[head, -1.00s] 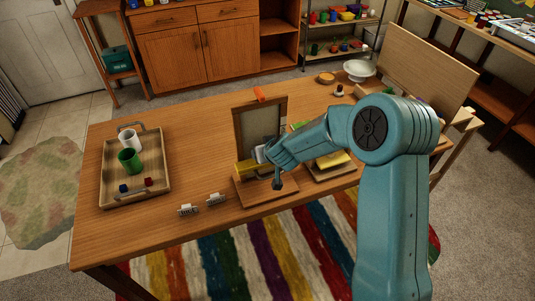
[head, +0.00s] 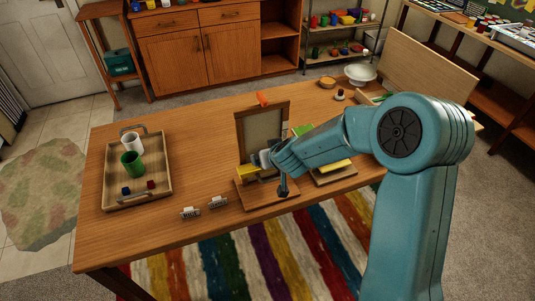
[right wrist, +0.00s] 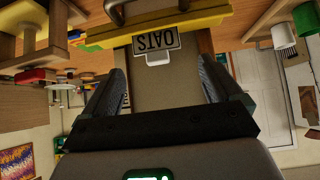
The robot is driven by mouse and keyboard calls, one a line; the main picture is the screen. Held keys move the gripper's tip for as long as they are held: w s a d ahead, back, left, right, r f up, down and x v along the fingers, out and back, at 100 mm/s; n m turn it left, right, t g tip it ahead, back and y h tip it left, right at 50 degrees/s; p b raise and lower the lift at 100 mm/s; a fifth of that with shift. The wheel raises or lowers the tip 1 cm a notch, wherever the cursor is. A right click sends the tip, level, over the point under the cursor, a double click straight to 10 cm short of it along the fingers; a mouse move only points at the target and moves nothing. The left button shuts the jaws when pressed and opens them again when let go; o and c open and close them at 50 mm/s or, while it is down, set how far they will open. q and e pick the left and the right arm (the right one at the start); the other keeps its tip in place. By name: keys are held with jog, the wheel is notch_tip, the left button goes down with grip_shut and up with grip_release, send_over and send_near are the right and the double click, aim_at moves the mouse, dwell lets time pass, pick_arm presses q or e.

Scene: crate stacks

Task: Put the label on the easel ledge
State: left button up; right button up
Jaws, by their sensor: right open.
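The wooden easel (head: 262,128) stands on the table with a yellow ledge (head: 247,171) low on its front. In the right wrist view, which is upside down, a white label reading OATS (right wrist: 156,41) is at the yellow ledge (right wrist: 215,17), against the easel's panel (right wrist: 160,88). It appears to touch the ledge. My right gripper (head: 264,158) is in front of the easel. In the wrist view its fingers (right wrist: 161,82) are spread wide, with the label beyond and between them, apart from both. The arm hides part of the ledge in the head view. My left gripper is not in view.
Two small labels (head: 189,213) (head: 217,202) stand on the table (head: 150,245) near its front edge. A wooden tray (head: 108,180) at left holds a white cup (head: 132,142), a green cup (head: 132,165) and small blocks. A white bowl (head: 360,73) is at the back right.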

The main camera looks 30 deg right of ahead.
jog(key=d+p+v, duration=0.1)
jog(key=v, duration=0.5)
jog(key=s+a+f+n+g+y, duration=0.1)
jog(key=s+a+f+g+y, duration=0.1)
jog(key=s+a+f, duration=0.35)
jog(key=s+a+f+g+y, duration=0.1)
jog(key=s+a+f+g, duration=0.1)
jog(key=a+f, duration=0.65)
jog(key=s+a+f+g+y, duration=0.1)
jog(key=s+a+f+g, duration=0.1)
jog(key=s+f, duration=0.3)
jog(key=s+a+f+g+y, duration=0.2)
jog(key=s+a+f, duration=0.3)
jog(key=s, duration=0.4)
jog(key=shift+s+a+f, duration=0.15)
jog(key=shift+a+f, duration=0.2)
jog(key=shift+f, duration=0.1)
